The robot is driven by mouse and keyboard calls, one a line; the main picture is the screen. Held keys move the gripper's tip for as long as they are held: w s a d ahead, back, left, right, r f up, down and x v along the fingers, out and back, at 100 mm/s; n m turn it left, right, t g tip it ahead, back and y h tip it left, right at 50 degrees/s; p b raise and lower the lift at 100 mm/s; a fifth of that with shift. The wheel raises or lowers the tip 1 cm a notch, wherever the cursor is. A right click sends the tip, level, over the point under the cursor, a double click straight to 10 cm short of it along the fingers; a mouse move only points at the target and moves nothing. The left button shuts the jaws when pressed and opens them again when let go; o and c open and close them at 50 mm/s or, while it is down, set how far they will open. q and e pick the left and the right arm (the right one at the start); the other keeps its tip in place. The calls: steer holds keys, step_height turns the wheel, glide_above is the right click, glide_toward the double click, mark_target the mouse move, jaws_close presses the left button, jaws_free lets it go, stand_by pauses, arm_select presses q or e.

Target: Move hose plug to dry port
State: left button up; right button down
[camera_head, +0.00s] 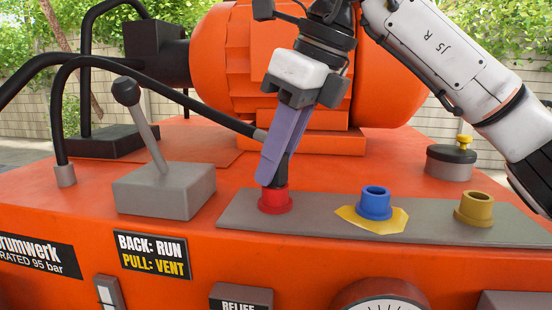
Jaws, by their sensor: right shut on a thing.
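My right gripper (272,172) comes down from the top, its purple fingers shut on the hose plug. The fingers hide most of the plug; a dark part of it (283,168) shows beside them. A black hose (190,97) runs from the left to a grey end fitting at the fingers. The fingertips are just above the red port (275,201); I cannot tell whether the plug sits in it. To the right are a blue port (375,205) on a yellow patch and a brass-yellow port (474,209), both with open tops. My left gripper is not in view.
The ports stand on a grey plate (330,222) on the orange machine. A lever (150,135) on a grey block (165,192) stands left, above a "BACK: RUN / PULL: VENT" label (152,254). A capped grey fitting (450,162) is at right; an orange tank (390,75) is behind.

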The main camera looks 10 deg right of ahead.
steer(key=shift+f, duration=0.1)
steer(key=c, duration=1.1)
jaws_free()
step_height(320, 180, up, 3)
steer(key=p, duration=0.2)
steer(key=shift+f+p, duration=0.15)
steer(key=shift+p, duration=0.15)
step_height(320, 180, up, 4)
steer(key=p, duration=0.4)
steer(key=shift+r, duration=0.25)
steer(key=shift+f, duration=0.15)
